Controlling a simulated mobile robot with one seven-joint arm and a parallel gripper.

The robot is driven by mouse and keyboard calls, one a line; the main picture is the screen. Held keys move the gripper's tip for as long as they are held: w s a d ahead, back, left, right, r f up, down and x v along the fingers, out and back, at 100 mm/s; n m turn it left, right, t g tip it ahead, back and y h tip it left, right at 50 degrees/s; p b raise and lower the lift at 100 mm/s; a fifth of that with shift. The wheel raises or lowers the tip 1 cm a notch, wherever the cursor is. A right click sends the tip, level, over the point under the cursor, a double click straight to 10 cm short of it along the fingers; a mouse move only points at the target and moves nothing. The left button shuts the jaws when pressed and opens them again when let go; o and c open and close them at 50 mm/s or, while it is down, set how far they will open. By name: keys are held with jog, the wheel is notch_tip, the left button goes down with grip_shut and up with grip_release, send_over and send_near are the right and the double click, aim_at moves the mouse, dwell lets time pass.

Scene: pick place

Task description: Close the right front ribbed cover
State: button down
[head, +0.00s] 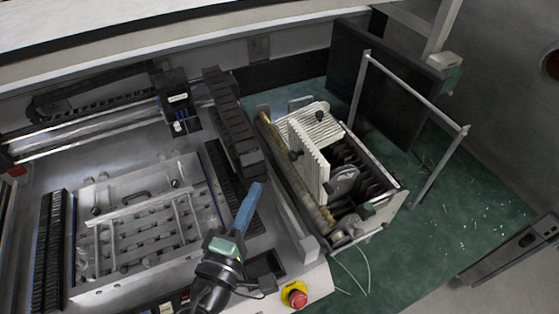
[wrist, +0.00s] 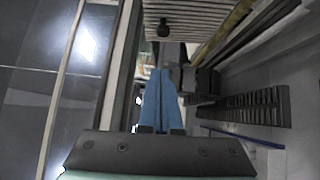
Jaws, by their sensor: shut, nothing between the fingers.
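The front white ribbed cover (head: 309,165) is raised on the open-topped box at the right, standing steeply on edge with a dark knob on its face. Beside it the box is open, showing dark slots and parts inside. A second white ribbed cover (head: 320,121) lies flat behind it, also with a dark knob. My gripper (head: 256,186) has blue fingers held together and empty, left of the box and apart from the covers. In the wrist view my gripper (wrist: 163,72) points toward a white ribbed cover (wrist: 195,14) with a dark knob; I cannot tell which cover it is.
A machine bed with a metal frame plate (head: 150,235) fills the left. A long black ribbed block (head: 232,125) stands between it and the box. A red stop button (head: 295,295) is at the front. A metal rail frame (head: 420,88) stands right of the box. Green floor (head: 460,205) is open beyond.

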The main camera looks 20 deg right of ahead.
aim_at(305, 168)
jog(key=w+d+p, duration=0.2)
jog(key=w+d, duration=0.2)
jog(key=d, duration=0.3)
jog(key=shift+d+r+p, duration=0.15)
jog(key=shift+p, duration=0.15)
jog(key=shift+w+r, duration=0.1)
jog(key=shift+r, duration=0.05)
